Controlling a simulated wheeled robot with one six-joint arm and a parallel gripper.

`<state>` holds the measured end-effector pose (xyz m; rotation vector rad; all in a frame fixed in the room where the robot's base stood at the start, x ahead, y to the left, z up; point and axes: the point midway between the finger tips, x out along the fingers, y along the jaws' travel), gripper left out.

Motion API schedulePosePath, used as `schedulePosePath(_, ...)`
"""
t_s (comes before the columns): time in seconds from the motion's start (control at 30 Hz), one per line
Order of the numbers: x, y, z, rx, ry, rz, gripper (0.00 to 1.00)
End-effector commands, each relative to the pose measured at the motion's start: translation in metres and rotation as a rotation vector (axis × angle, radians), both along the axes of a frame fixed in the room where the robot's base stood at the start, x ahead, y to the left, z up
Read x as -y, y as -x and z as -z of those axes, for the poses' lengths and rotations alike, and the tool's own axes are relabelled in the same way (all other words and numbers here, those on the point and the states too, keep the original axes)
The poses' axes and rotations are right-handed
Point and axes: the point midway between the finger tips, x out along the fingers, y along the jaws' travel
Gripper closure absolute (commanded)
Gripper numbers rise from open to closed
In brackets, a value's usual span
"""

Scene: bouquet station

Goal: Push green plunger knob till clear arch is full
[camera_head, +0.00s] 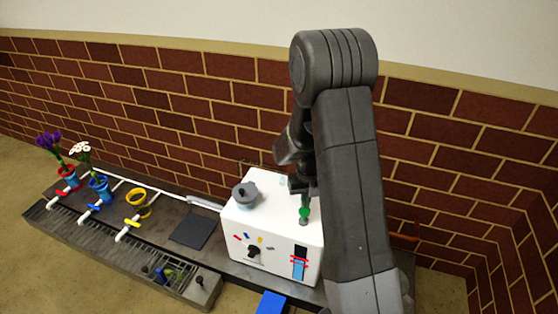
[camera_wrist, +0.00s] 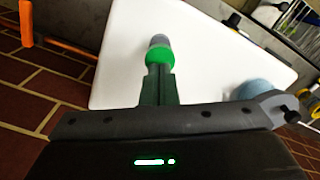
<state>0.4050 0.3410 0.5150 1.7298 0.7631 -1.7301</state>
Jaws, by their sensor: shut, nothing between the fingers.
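The green plunger knob (camera_head: 304,212) stands on top of a white box (camera_head: 245,222). In the wrist view the knob (camera_wrist: 158,54) sits straight ahead of my shut fingers, with a grey-purple piece beyond it. My gripper (camera_wrist: 159,78) is shut and empty, its tips at the knob; I cannot tell whether they touch it. In the head view my arm hides most of the gripper and part of the box's top. A window on the box front (camera_head: 299,263) shows blue in its lower part, dark above, with red marks. I cannot clearly make out a clear arch.
A grey-lidded pot (camera_head: 245,196) stands on the box, left of the knob. A black dial (camera_head: 253,253) is on its front. Red, blue and yellow pots (camera_head: 139,202) with coloured taps stand along the bench (camera_head: 80,228) at left. A brick wall is close behind.

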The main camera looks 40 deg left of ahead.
Motion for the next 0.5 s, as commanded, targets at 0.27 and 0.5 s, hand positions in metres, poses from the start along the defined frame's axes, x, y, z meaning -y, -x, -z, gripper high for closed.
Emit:
schedulePosePath(0.27,0.0,0.0,0.001,0.0,0.0,0.0,1.0)
schedulePosePath(0.5,0.0,0.0,0.01,0.0,0.0,0.0,1.0)
